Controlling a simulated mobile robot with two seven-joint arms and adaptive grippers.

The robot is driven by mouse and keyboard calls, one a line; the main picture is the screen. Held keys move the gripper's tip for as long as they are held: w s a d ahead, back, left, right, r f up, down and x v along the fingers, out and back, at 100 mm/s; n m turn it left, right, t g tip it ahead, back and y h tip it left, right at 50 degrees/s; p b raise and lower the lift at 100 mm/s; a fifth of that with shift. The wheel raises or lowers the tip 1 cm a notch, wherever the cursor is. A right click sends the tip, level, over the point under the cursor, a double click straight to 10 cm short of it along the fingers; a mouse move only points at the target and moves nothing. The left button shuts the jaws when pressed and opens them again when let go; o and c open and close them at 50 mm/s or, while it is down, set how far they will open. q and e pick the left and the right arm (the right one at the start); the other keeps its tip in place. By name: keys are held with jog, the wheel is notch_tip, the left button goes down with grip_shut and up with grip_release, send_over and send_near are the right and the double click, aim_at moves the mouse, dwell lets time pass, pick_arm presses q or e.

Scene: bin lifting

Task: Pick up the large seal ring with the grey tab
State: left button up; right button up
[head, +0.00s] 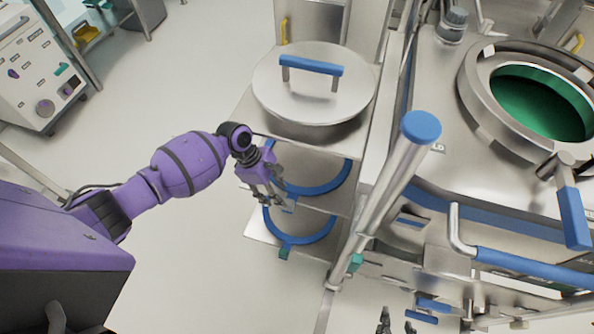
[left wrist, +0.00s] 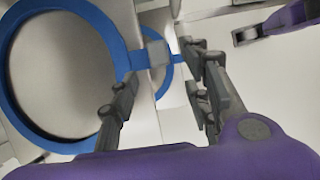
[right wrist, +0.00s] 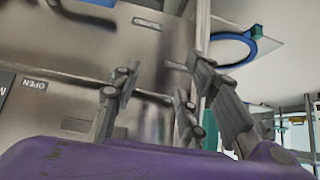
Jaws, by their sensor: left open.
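A large blue seal ring (head: 325,188) lies on the upper shelf of the stand. In the left wrist view this ring (left wrist: 113,40) fills the left side, and its grey tab (left wrist: 158,53) points toward the gap between my fingers. The fingers partly cover the tab in the head view. My right gripper (head: 398,320) is low at the bottom edge of the head view. Its fingers (right wrist: 162,85) are apart and empty.
A second blue ring (head: 302,240) with a teal tab (head: 284,252) lies on the lower shelf. A lidded metal pot (head: 300,90) stands above both shelves. A post with a blue cap (head: 421,127) and a steel vessel (head: 480,150) stand to the right.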

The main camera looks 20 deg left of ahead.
aim_at(287, 203)
pick_arm(q)
jog(key=b+x, duration=0.1)
jog(key=x, duration=0.6)
jog(key=shift+d+f, duration=0.1)
jog(key=shift+d, duration=0.2)
grip_shut()
